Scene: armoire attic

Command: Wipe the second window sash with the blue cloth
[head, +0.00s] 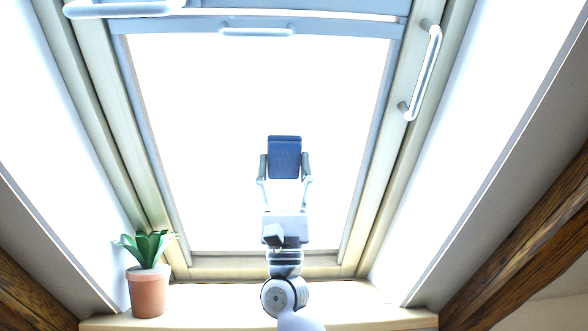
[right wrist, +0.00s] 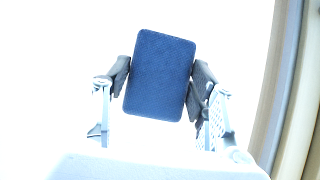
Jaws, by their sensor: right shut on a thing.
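The blue cloth (head: 285,157) is a flat, pad-like rectangle in the middle of the head view. My right gripper (head: 285,167) is shut on it, one finger at each side edge. The right wrist view shows the cloth (right wrist: 160,75) upright and slightly tilted between the fingers (right wrist: 158,85). Behind it is the bright glass of a window sash (head: 200,130) with a grey-blue frame. The cloth lies in front of the lower middle of the pane. Whether it touches the glass I cannot tell. My left gripper is not in view.
A potted plant (head: 148,285) stands on the wooden sill (head: 220,318) at lower left. A grab handle (head: 422,75) is on the frame at right, another handle (head: 125,8) at top left, and a bar (head: 257,32) at the sash top. Wooden beams (head: 530,240) flank the recess. The pane around the gripper is clear.

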